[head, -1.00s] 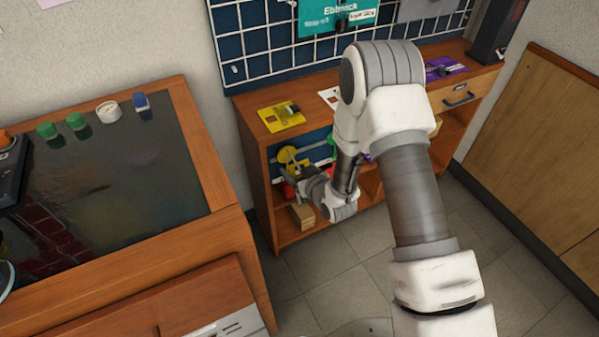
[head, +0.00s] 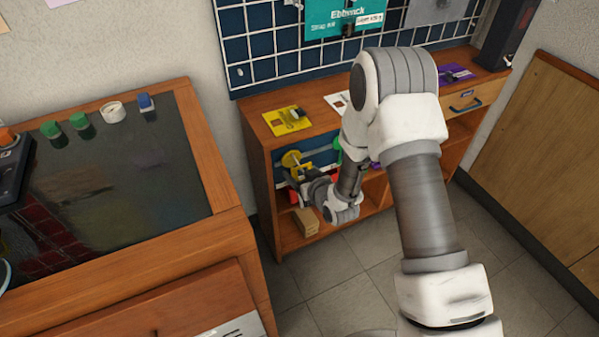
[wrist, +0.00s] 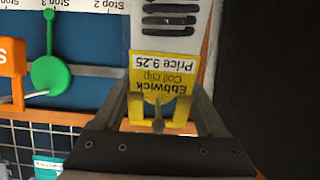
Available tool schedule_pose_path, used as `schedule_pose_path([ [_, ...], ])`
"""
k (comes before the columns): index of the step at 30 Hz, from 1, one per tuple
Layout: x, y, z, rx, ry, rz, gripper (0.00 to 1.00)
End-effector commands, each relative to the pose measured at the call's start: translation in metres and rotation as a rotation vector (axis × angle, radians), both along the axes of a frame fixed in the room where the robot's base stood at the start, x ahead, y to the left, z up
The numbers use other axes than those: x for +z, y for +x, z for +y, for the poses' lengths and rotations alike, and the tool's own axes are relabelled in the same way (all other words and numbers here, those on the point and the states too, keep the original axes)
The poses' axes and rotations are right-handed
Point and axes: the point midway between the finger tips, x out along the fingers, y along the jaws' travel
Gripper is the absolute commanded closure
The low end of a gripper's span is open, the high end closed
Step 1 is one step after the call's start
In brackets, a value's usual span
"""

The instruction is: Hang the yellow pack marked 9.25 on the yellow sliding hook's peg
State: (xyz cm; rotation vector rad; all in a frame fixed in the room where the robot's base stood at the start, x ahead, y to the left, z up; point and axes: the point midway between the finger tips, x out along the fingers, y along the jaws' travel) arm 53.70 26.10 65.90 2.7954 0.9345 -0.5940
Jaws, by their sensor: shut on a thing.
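The yellow pack marked "Price 9.25" (wrist: 160,75) appears upside down in the wrist view, between the fingers of my gripper (wrist: 160,110), which is shut on it. A small grey round-ended part (wrist: 158,124) shows at the pack's lower edge in that view; I cannot tell if it is a peg or whether it passes through the pack. In the head view my gripper (head: 299,177) is at the cabinet's open front, just below the yellow round sliding hook (head: 291,159). The hook's peg is not clear there, and my wrist partly hides this area.
A green sliding hook (wrist: 50,74) sits on the rail beside the gripper, near an orange block (wrist: 11,55). A cardboard box (head: 306,222) stands on the lower shelf. A yellow mat (head: 275,124) lies on the cabinet top. Open floor lies in front.

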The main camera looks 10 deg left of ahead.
Motion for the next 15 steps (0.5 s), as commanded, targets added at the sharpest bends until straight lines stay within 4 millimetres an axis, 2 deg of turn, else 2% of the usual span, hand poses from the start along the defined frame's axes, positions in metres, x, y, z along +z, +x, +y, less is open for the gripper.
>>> schedule_pose_path([
  [1,0.0001,0.0,0.0,0.0,0.0,0.0,0.81],
  [2,0.0001,0.0,0.0,0.0,0.0,0.0,0.2],
  [5,0.0001,0.0,0.0,0.0,0.0,0.0,0.02],
  [15,0.0019,-0.0031,-0.0025,0.0,-0.001,0.001,0.0],
])
